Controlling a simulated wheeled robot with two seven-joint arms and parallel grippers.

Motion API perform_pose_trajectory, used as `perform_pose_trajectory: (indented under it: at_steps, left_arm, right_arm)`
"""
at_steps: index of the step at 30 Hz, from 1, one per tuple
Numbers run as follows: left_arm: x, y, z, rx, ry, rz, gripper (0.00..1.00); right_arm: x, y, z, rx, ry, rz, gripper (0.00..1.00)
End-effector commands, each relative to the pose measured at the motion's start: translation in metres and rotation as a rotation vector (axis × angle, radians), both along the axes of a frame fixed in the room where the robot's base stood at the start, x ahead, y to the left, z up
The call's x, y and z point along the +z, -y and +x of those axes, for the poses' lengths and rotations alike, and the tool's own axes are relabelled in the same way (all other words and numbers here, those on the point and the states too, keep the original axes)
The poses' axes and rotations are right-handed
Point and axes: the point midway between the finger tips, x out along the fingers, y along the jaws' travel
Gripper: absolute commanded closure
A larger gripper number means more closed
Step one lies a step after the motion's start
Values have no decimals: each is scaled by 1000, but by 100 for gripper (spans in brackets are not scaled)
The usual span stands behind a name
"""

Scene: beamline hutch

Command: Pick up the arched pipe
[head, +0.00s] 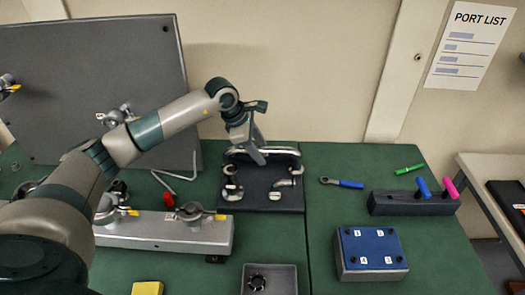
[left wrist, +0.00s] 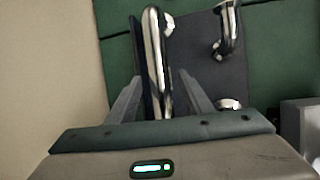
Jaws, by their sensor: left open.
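The arched pipe (head: 284,151), a long shiny metal tube with bent ends, lies along the back edge of a dark board (head: 262,200). My left gripper (head: 259,158) is above it and hides part of its middle. In the left wrist view, the arched pipe (left wrist: 155,55) runs between the two spread fingers of my left gripper (left wrist: 158,90). The gripper is open and holds nothing; I cannot tell whether a finger touches the pipe. My right gripper is not in view.
Smaller bent pipe pieces (head: 289,180) lie on the same board. A silver block with fittings (head: 165,233) stands at left, with a bent hex key (head: 178,176) behind. A grey bin (head: 269,280), a blue-topped box (head: 370,250) and a blue-handled tool (head: 345,183) are nearby.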

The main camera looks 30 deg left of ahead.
Motion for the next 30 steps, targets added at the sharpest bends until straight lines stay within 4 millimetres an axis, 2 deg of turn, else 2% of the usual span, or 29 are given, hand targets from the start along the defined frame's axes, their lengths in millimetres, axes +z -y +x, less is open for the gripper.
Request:
perform_pose_trajectory:
  at_steps: [1,6,19,20,25,30]
  left_arm:
    - [-4,2,1,1,-3,-2,53]
    - [-13,4,4,1,-2,0,53]
    - [-14,4,5,0,0,1,53]
    - [-14,4,4,0,0,1,58]
    - [-13,4,4,0,0,0,99]
    - [-12,4,5,1,2,0,100]
  right_arm:
    - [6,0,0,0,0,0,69]
    - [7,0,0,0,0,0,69]
    - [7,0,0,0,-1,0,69]
    - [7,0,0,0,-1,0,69]
    - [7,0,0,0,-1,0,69]
    - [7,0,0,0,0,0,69]
